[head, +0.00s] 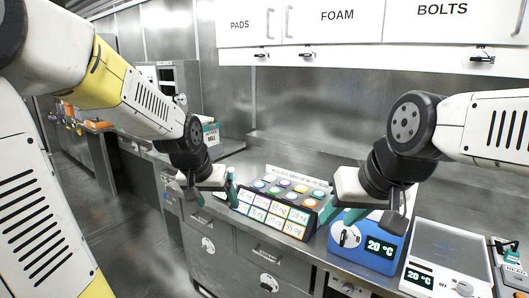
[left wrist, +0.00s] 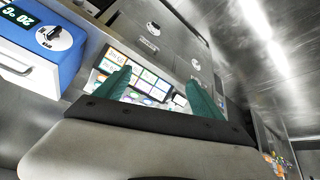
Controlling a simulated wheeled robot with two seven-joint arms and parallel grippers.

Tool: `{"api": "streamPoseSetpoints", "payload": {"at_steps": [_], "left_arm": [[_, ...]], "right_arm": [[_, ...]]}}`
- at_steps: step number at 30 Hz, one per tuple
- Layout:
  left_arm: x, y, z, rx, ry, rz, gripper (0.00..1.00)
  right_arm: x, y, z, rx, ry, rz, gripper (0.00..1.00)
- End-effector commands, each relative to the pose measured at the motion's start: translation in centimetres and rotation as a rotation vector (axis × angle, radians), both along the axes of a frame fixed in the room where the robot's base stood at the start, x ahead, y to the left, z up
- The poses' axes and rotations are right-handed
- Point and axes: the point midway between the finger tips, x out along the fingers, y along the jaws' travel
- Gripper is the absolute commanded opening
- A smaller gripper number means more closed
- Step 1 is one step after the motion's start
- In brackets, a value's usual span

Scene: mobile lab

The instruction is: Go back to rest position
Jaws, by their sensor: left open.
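My left gripper (head: 211,187) hangs in front of the counter in the head view, left of the panel of coloured discs and labels. Its green fingers are apart with nothing between them; they also show in the left wrist view (left wrist: 161,90), with the label panel visible beyond. My right gripper (head: 362,212) is above the counter, over the blue device. One green finger shows at its left side; the other side is dark, and its opening is unclear. Both arms are bent and raised in front of me.
The label panel (head: 275,210) stands on the steel counter. White cabinets (head: 337,20) marked PADS, FOAM and BOLTS hang above. Drawers (head: 262,250) face the open floor (head: 125,235) at left.

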Motion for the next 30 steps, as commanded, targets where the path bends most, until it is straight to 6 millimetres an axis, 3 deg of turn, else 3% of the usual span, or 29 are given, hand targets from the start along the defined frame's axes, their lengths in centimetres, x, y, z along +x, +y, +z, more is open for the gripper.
{"api": "streamPoseSetpoints", "payload": {"at_steps": [1,6,9,13,18,24,30], "left_arm": [[-2.0,0.4,1.8,-0.012,-0.015,0.013,0.78],[-8.7,1.3,5.3,-0.050,-0.027,0.049,0.78],[-12.1,1.5,6.4,-0.069,-0.033,0.063,0.78],[-15.3,1.6,6.9,-0.085,-0.037,0.074,0.78],[-17.0,1.6,7.0,-0.093,-0.037,0.079,0.78],[-17.1,1.6,7.0,-0.094,-0.037,0.079,0.78],[-17.0,1.6,7.0,-0.094,-0.037,0.079,0.39]], "right_arm": [[0.0,0.0,0.0,0.000,0.000,0.000,0.35],[0.0,0.0,0.0,0.000,0.000,0.000,0.35],[0.0,0.0,0.0,0.000,0.000,0.000,0.35],[0.0,0.0,0.0,0.000,0.000,0.000,0.35],[0.0,0.0,0.0,0.000,0.000,0.000,0.35],[0.0,0.0,0.0,0.000,0.000,0.000,0.35],[0.0,0.0,0.0,0.000,0.000,0.000,0.35]]}}
